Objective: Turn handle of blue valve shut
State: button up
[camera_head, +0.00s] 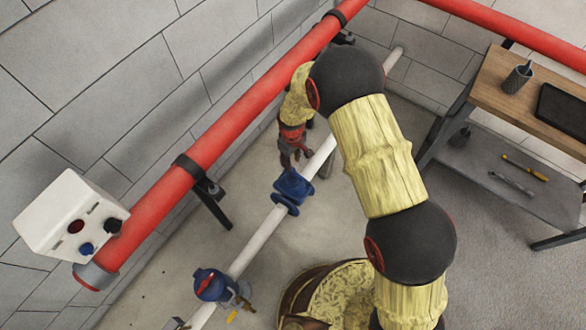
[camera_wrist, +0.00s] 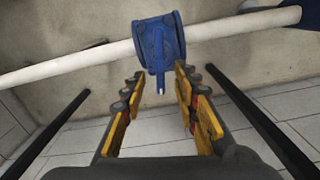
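The blue valve (camera_head: 293,187) sits on the white pipe in the middle of the head view. It also shows in the wrist view (camera_wrist: 158,38), at the top centre. Its blue lever handle (camera_wrist: 159,72) points toward my gripper and ends in a pale tip. My gripper (camera_wrist: 160,75) is open, with one yellow-padded finger on each side of the handle's end. The handle tip lies between the fingertips with gaps on both sides, and contact does not show. In the head view my gripper (camera_head: 296,160) hangs just beyond the valve, small and partly hard to make out.
The white pipe (camera_head: 256,240) runs diagonally near the floor. A second blue fitting (camera_head: 211,285) with a brass part is on it, lower left. A thick red pipe (camera_head: 240,115) runs along the grey wall. A white control box (camera_head: 68,215) is left; a wooden-topped bench (camera_head: 490,85) stands right.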

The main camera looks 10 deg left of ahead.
notch_tip(320, 180, down, 6)
jog(key=shift+f+b, duration=0.15)
jog(key=shift+b, duration=0.5)
jog(key=shift+c, duration=1.1)
grip_shut()
